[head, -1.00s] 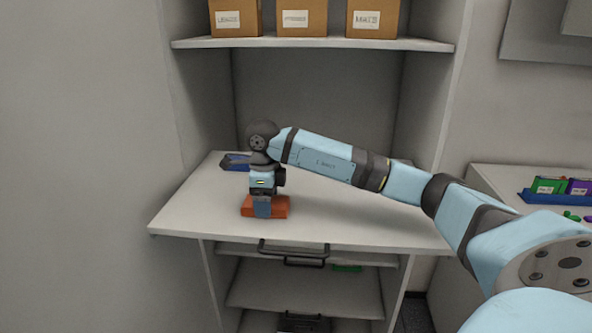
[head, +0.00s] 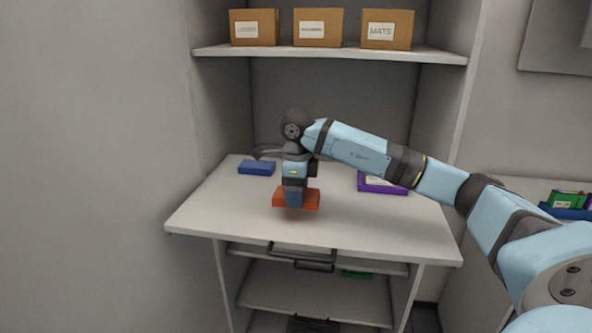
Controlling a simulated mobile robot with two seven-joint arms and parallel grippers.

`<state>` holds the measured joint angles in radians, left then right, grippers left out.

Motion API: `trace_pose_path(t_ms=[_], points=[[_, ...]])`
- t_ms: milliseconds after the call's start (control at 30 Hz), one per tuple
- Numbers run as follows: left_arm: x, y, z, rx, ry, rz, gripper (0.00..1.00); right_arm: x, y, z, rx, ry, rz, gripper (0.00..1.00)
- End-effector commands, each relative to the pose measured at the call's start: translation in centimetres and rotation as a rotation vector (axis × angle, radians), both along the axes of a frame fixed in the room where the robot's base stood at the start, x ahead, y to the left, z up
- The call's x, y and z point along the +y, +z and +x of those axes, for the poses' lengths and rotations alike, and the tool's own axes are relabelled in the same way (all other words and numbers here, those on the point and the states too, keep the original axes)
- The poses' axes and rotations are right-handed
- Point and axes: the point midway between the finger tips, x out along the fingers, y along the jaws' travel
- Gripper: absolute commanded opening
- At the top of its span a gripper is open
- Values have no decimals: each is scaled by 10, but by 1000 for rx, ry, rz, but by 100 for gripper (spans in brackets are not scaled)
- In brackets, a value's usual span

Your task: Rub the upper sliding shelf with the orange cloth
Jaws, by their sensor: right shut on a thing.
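The orange cloth (head: 309,201), a folded block, is in my right gripper (head: 293,196). The gripper points straight down with its jaws shut on the cloth. The cloth appears slightly above the wide white worktop (head: 230,212), with a soft shadow beneath it. Below the worktop, a thin shelf (head: 385,267) with dark handles (head: 314,266) at its front shows inside the cabinet. I cannot tell which surface is the upper sliding shelf. My left gripper is out of view.
A blue box (head: 256,168) lies left of the gripper, a purple tray (head: 383,188) to its right, partly behind my arm. Three cardboard boxes (head: 318,27) stand on the overhead shelf (head: 330,54). The worktop's front left is clear.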

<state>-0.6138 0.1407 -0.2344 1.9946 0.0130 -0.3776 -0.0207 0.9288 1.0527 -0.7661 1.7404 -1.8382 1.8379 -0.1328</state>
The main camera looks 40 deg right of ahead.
Motion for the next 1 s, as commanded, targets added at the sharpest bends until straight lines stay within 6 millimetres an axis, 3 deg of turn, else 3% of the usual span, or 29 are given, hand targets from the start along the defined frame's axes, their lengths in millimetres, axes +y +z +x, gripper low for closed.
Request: trace_pose_path(t_ms=[400,1000], points=[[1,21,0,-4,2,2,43,-11,37,-5,-1,-7,0,51],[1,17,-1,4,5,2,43,-11,37,-5,-1,-7,-1,51]])
